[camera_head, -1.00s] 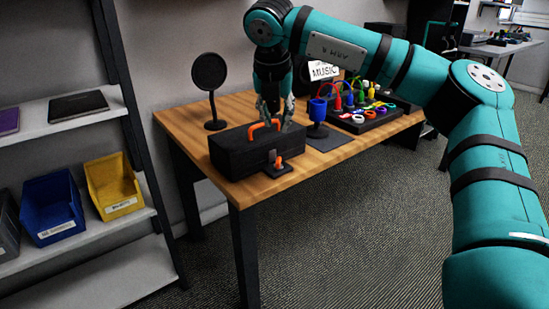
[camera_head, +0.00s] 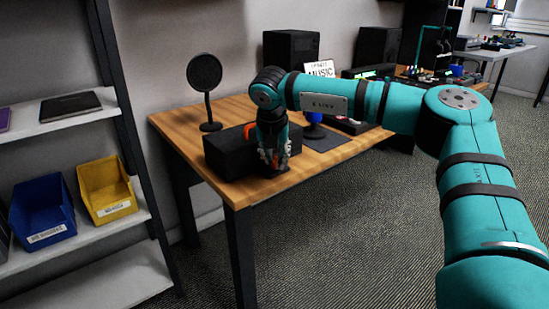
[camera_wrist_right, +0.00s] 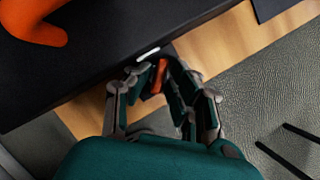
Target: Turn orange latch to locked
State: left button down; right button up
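The orange latch (camera_wrist_right: 157,76) is in the right wrist view at the front face of the black case (camera_head: 229,155). It is partly hidden by my fingers. My right gripper (camera_head: 275,160) points down in front of the case, at the latch. In the right wrist view its two fingers (camera_wrist_right: 158,88) stand on either side of the latch; whether they press on it is not clear. The latch's full angle is hidden. The case's orange handle (camera_wrist_right: 35,20) shows in the top left corner of the right wrist view. My left gripper is out of view.
The case stands near the front edge of the wooden table (camera_head: 185,125). A round black disc on a stand (camera_head: 204,75) is behind it. Shelves with a blue bin (camera_head: 42,212) and a yellow bin (camera_head: 107,190) stand left.

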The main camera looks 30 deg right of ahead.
grip_shut()
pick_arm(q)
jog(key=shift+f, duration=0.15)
pick_arm(e)
jog(key=shift+n, duration=0.3)
jog(key=shift+s+n+y, duration=0.1)
jog(key=shift+n+y, duration=0.2)
jog(key=shift+n, duration=0.2)
jog(key=n+y+p, duration=0.1)
jog(key=n, duration=0.1)
jog(key=n+p, duration=0.1)
jog(key=n, duration=0.1)
jog(key=shift+d+r+n+t+y, duration=0.1)
jog(key=shift+d+n+t+y, duration=0.1)
jog(key=shift+n+t+y, duration=0.15)
jog(key=shift+n+y+p, duration=0.55)
jog(key=shift+n+p, duration=0.35)
jog(key=shift+n, duration=0.25)
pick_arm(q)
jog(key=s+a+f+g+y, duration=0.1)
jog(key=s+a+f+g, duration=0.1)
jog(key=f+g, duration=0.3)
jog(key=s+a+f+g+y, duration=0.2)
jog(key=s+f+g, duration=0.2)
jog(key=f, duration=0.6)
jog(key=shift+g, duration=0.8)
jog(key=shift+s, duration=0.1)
